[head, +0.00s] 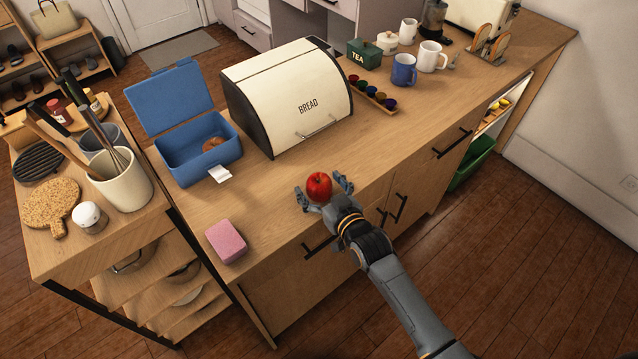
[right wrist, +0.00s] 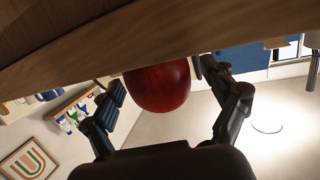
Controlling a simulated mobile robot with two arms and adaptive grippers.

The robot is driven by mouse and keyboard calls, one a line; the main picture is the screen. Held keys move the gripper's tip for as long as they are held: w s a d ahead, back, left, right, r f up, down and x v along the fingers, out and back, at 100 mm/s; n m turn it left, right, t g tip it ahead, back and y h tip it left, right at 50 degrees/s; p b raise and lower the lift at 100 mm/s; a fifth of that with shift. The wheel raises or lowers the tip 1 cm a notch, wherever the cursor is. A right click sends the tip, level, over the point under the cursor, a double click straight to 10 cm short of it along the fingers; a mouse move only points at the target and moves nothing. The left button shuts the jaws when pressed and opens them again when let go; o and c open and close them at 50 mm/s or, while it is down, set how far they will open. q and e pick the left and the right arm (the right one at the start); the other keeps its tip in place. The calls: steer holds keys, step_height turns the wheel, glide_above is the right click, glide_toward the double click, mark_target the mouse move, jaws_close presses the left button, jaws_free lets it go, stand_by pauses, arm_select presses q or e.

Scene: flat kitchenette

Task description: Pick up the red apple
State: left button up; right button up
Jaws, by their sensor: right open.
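The red apple (head: 319,186) sits on the wooden counter (head: 270,210) near its front edge, in front of the bread box. My right gripper (head: 325,190) is open, with one finger on each side of the apple. In the right wrist view the apple (right wrist: 158,86) lies between the two spread fingers of the right gripper (right wrist: 165,95). I see a gap between the apple and the left-hand finger there; contact on the other side I cannot tell. My left gripper is in neither view.
A cream bread box (head: 290,95) stands behind the apple. An open blue lunch box (head: 200,150) and a pink sponge (head: 226,241) are to the left. A blue mug (head: 404,70) and small colored cups are at the back right. Bare counter lies between sponge and apple.

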steer(key=c, duration=1.3)
